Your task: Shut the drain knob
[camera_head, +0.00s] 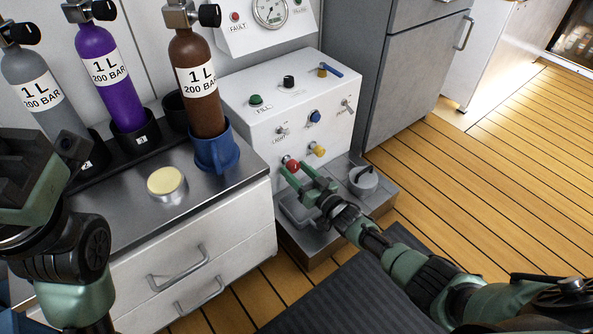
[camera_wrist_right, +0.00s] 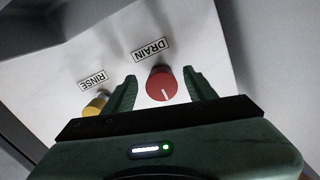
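The red drain knob (camera_head: 292,166) sits low on the front of the white panel (camera_head: 262,137). In the right wrist view the drain knob (camera_wrist_right: 161,84) is below its DRAIN label, with a white mark on its face. My right gripper (camera_head: 294,172) is open at the knob. In the right wrist view its fingers (camera_wrist_right: 160,92) stand on either side of the knob, with gaps showing. My left gripper (camera_head: 30,180) is at the left edge, near the camera; its fingertips are not clear.
The yellow rinse knob (camera_wrist_right: 95,104) is beside the left finger in the wrist view. A blue knob (camera_head: 315,116) is higher on the panel. A grey tray (camera_head: 300,212) lies below. A brown bottle (camera_head: 197,85) stands in a blue cup (camera_head: 217,150) on the counter at left.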

